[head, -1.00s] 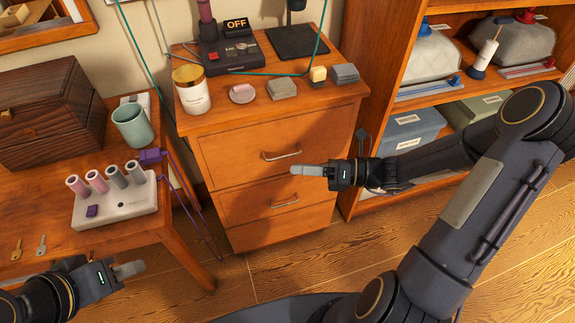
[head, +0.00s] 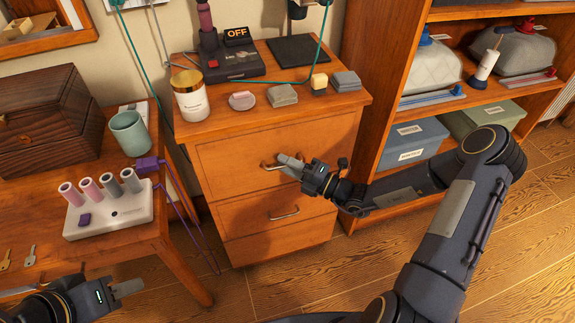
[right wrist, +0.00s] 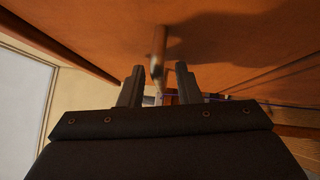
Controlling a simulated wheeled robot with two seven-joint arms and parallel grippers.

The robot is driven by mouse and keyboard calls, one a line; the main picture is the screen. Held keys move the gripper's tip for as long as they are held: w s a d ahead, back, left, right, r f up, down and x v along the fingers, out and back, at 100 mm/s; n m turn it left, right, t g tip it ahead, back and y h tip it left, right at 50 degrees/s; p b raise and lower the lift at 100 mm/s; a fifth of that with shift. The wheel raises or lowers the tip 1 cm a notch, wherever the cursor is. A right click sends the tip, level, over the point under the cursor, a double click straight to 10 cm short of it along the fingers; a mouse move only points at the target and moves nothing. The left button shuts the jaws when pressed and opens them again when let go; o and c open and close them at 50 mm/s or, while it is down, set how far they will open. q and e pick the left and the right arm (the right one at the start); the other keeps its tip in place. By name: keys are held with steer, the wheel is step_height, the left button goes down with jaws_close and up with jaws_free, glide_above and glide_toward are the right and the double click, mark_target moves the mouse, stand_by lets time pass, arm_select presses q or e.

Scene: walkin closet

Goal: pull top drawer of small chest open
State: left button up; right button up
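The small chest (head: 225,125) is wooden with several drawers. Its top drawer (head: 330,140) looks closed and carries a metal bar handle (head: 268,165). My right gripper (head: 285,160) is at this handle in the head view and covers part of it. In the right wrist view, the handle (right wrist: 159,50) lies between the two separated fingers of the right gripper (right wrist: 155,80), with gaps on both sides. A second handle (head: 284,214) is on the drawer below. My left gripper (head: 130,287) is at the lower left, away from the chest; its finger opening cannot be made out.
On the chest top stand a candle jar (head: 190,95), a black device (head: 232,65) and small blocks. A table with a pink-and-grey tube holder (head: 110,215) is at left, an open shelf (head: 390,80) at right. The floor before the chest is clear.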

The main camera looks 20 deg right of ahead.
steer(key=shift+c, duration=0.4)
jaws_close()
